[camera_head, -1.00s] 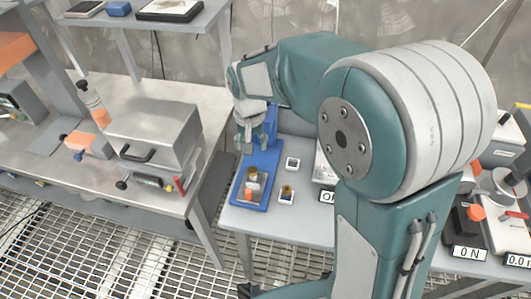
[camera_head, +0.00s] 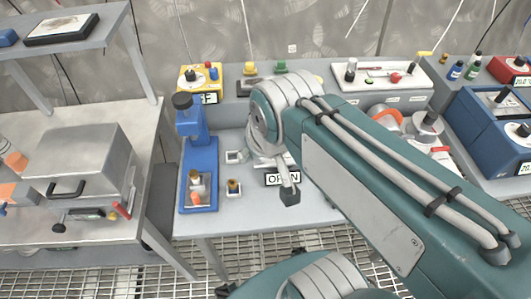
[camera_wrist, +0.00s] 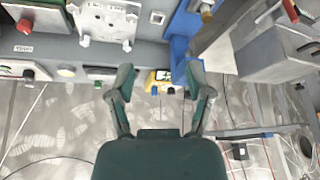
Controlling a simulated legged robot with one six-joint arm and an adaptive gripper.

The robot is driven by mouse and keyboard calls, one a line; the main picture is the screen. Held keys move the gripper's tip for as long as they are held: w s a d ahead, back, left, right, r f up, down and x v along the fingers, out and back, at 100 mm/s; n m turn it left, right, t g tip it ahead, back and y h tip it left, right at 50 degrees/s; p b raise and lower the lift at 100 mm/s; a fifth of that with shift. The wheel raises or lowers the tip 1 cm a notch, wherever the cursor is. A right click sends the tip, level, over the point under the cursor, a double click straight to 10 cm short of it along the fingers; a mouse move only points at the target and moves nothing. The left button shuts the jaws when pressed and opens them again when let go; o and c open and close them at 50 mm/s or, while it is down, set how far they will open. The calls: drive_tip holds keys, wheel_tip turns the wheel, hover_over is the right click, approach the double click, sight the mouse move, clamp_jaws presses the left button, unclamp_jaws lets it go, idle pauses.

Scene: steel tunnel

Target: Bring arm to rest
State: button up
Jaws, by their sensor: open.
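My arm (camera_head: 375,185) extends across the head view from the lower right to its upper joint above the grey bench (camera_head: 230,222). In the wrist view my gripper (camera_wrist: 160,68) is open, its two teal fingers spread with nothing between them. In the head view only a dark end piece hangs down beside the OPEN sign (camera_head: 283,179); the rest of the gripper is mostly hidden by the arm.
A blue press-like stand (camera_head: 198,160) is on the bench, left of my arm. A yellow box (camera_head: 201,78) stands behind it. A steel box (camera_head: 80,160) sits on the left table. Grated floor lies in front.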

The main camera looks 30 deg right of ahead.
drive_tip(key=shift+s+d+t, duration=0.15)
drive_tip(key=shift+s+d, duration=0.05)
drive_tip(key=shift+s, duration=0.35)
drive_tip(key=shift+s+d+t, duration=0.15)
drive_tip(key=shift+s, duration=0.35)
